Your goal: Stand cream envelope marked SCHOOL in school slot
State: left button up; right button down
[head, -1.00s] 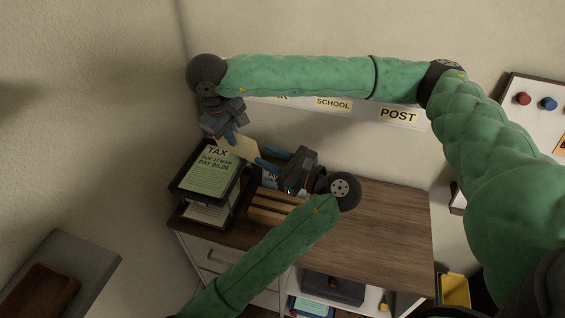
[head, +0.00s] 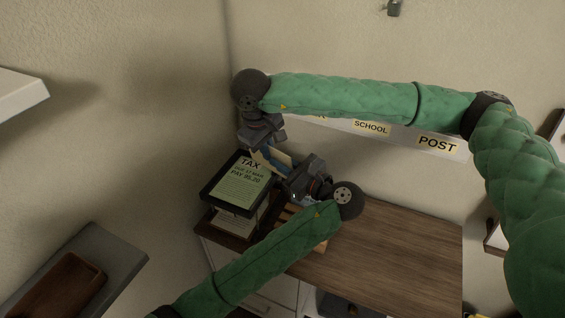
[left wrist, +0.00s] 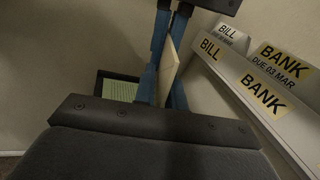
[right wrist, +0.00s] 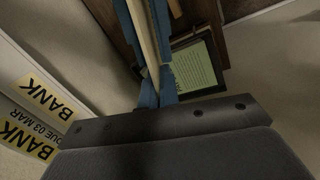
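The cream envelope (head: 283,157) is held above the back left of the desk, between my two grippers. Any writing on it is hidden. My right gripper (head: 264,150) is shut on one end; its fingers meet around the envelope (right wrist: 146,42) in the right wrist view. My left gripper (head: 285,168) has its fingers on either side of the other end. A small gap shows between them, so it looks narrowly open around the envelope (left wrist: 169,68). The SCHOOL label (head: 371,128) is on the white wall rack, left of the POST label (head: 437,144).
A black stacked tray (head: 208,193) with a green TAX sheet (head: 243,187) stands close below the grippers. A slatted wooden holder (head: 318,243) sits under my left arm. A BANK letter (left wrist: 287,62) stands in the rack. The desk's right side (head: 400,235) is clear.

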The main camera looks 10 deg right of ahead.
jog(key=c, duration=1.6)
grip_release()
jog(key=shift+o, duration=0.2)
